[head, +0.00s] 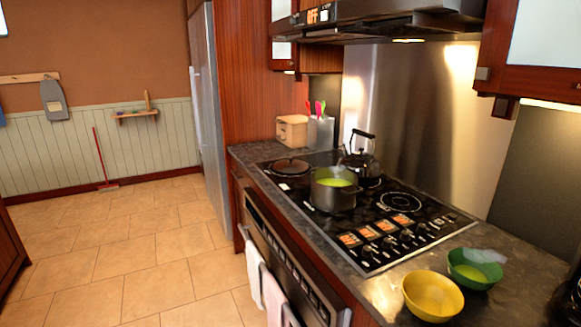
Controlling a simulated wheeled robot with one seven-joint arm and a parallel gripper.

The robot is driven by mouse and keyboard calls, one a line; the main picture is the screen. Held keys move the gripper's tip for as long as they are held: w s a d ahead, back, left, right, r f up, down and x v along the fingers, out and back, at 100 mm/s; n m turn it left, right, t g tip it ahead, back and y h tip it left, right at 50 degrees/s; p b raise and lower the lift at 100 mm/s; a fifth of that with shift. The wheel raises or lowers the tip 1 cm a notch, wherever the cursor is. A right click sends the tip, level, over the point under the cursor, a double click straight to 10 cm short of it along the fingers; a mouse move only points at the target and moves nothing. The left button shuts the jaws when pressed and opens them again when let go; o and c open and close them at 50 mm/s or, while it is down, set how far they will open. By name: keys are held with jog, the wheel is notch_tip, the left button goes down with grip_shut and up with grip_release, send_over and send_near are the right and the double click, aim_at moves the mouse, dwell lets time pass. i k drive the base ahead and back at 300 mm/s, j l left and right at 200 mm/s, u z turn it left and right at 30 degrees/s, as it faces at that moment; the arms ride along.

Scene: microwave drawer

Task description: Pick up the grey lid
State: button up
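An uncovered grey pot (333,199) with green contents stands on the stove to the right of the lid and nearer to me. The lid and the pot are apart. My gripper is not in view.
A kettle (362,165) stands behind the pot. A wooden box (292,131) and a utensil holder (321,133) stand behind the lid. Yellow (433,297) and green (474,271) bowls sit at the near counter end. Towels (273,297) hang on the oven front. The tiled floor (130,250) is clear.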

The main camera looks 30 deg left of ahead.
aim_at(289, 166)
jog(key=j, duration=0.4)
jog(key=i+j+z, duration=0.15)
jog(key=j, duration=0.7)
jog(key=i+j+z, duration=0.1)
jog(key=j, duration=0.75)
jog(key=j+z, duration=0.15)
jog(key=j, duration=0.7)
jog(key=i+j+z, duration=0.1)
jog(key=j, duration=0.45)
jog(key=i+j+z, duration=0.1)
jog(key=j, duration=0.5)
jog(key=i+j+z, duration=0.1)
jog(key=i+j, duration=0.15)
jog(key=j, duration=0.3)
jog(key=i+j+z, duration=0.1)
jog(key=j, duration=1.1)
jog(key=i+j+z, duration=0.1)
jog(key=i+j, duration=0.35)
jog(key=j, duration=0.3)
jog(key=i+j+z, duration=0.15)
jog(key=j, duration=0.25)
jog(key=i+j+z, duration=0.1)
jog(key=i+j, duration=0.2)
jog(key=j, duration=0.1)
